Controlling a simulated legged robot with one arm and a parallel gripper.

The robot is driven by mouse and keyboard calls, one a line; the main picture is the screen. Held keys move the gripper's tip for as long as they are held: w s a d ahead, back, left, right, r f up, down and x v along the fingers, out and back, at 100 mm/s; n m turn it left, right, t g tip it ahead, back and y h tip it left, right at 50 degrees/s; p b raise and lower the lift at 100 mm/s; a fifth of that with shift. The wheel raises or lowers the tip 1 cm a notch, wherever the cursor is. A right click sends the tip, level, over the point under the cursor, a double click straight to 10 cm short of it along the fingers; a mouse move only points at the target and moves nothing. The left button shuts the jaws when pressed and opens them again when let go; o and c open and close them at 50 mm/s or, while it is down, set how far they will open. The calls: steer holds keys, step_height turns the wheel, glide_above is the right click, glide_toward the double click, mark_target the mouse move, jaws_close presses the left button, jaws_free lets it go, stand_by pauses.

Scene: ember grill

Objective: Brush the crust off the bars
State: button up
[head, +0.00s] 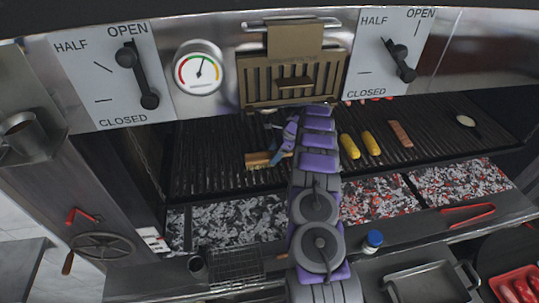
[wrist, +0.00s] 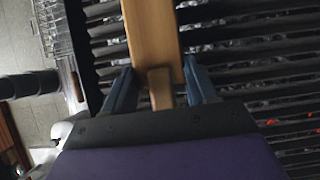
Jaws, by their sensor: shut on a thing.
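The grill bars (head: 215,140) run across the middle of the head view, dark and ridged. My gripper (head: 283,153) is over the left part of the bars. It is shut on a wooden brush (head: 258,160), whose pale bristles point down toward the bars. The brush's wooden block (wrist: 151,30) also shows in the wrist view, with its handle (wrist: 160,88) between the two blue fingers of my gripper (wrist: 160,90). I cannot tell whether the bristles touch the bars (wrist: 240,60). No crust can be made out clearly.
Yellow corn cobs (head: 371,143) and a sausage-like brown piece (head: 400,134) lie on the bars to the right. Coals (head: 235,222) glow red further right below. Red tongs (head: 468,215), a blue-capped jar (head: 372,241) and a metal pan (head: 428,284) are at the front.

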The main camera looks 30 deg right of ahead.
steer(key=shift+s+d+f, duration=0.15)
steer(key=shift+s+d, duration=0.05)
steer(key=shift+d, duration=0.4)
steer(key=shift+s+d, duration=0.3)
steer(key=shift+d, duration=0.65)
steer(key=shift+s+d, duration=0.25)
steer(key=shift+d, duration=0.7)
steer(key=shift+r+p, duration=1.3)
steer(key=shift+r, duration=1.75)
steer(key=shift+r+p, duration=1.25)
steer(key=shift+r, duration=0.3)
